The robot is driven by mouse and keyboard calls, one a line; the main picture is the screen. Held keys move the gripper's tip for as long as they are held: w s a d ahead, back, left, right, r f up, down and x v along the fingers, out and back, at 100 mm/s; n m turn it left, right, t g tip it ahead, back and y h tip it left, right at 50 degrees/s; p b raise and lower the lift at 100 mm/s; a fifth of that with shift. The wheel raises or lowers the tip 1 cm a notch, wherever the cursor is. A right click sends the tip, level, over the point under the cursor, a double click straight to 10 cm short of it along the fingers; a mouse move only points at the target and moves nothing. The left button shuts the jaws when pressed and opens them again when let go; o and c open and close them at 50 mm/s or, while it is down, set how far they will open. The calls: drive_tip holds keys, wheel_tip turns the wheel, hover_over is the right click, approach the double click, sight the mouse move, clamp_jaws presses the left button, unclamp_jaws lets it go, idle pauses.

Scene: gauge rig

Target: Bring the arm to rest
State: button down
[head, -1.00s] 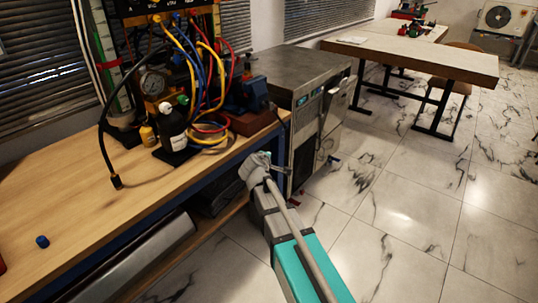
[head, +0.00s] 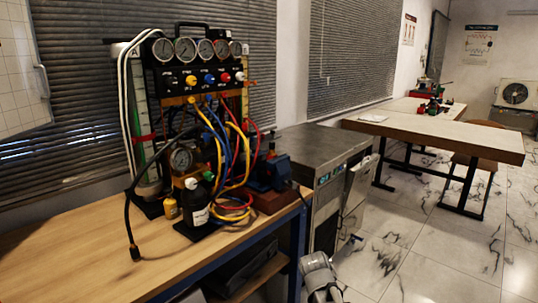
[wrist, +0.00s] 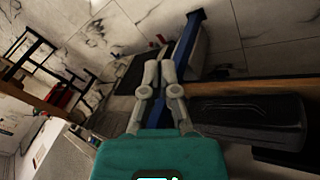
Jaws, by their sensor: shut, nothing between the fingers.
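My gripper (wrist: 159,68) shows in the wrist view with its two grey fingers close together and nothing between them. It points toward the floor side of the workbench, apart from the bench's blue frame (wrist: 185,45). In the head view only the grey end of my arm (head: 318,275) shows at the bottom edge, right of the wooden workbench (head: 70,255) and in front of the metal cabinet. The rest of my arm is out of that view.
The gauge rig (head: 195,78) with coloured hoses stands on the workbench. A black hose end (head: 134,252) lies near its front. A grey metal cabinet (head: 310,150) stands beside the bench. A long table (head: 440,137) is behind. Marble floor (head: 400,265) is open at right.

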drive_tip(key=s+f+m+g+y, duration=0.2)
drive_tip(key=s+m+g+y, duration=0.15)
drive_tip(key=s, duration=0.75)
wheel_tip(320, 180, up, 28)
drive_tip(key=p, duration=2.8)
drive_tip(key=shift+w+r, duration=0.15)
drive_tip(key=shift+w, duration=0.05)
